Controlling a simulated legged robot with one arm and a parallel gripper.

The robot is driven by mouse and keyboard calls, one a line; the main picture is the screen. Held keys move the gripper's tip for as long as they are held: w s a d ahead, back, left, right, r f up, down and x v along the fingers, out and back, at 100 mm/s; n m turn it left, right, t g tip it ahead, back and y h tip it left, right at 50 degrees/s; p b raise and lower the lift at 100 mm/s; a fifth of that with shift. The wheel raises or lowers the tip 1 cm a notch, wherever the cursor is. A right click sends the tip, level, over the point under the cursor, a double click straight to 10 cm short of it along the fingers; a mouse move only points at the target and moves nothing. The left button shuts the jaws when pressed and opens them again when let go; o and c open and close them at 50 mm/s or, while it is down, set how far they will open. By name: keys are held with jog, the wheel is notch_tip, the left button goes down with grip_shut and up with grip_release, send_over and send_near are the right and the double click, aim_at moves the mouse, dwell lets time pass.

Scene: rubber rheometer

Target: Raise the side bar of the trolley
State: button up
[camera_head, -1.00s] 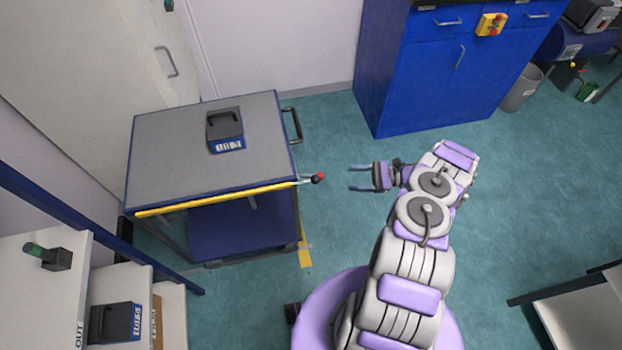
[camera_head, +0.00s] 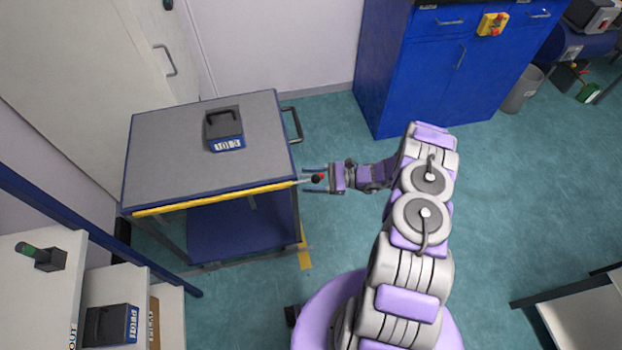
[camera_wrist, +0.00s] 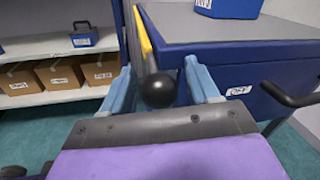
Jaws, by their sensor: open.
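The trolley (camera_head: 180,153) has a grey top with a blue rim and stands left of my arm. Its yellow side bar (camera_head: 215,199) runs along the near edge of the top, about level with it.
A blue box labelled with a number (camera_head: 224,130) rests on the trolley top. A black push handle (camera_head: 293,124) is at the trolley's right end. A blue cabinet (camera_head: 430,75) stands behind. Shelves (camera_head: 40,290) are at the lower left.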

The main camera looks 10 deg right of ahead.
grip_shut()
dwell(0.6)
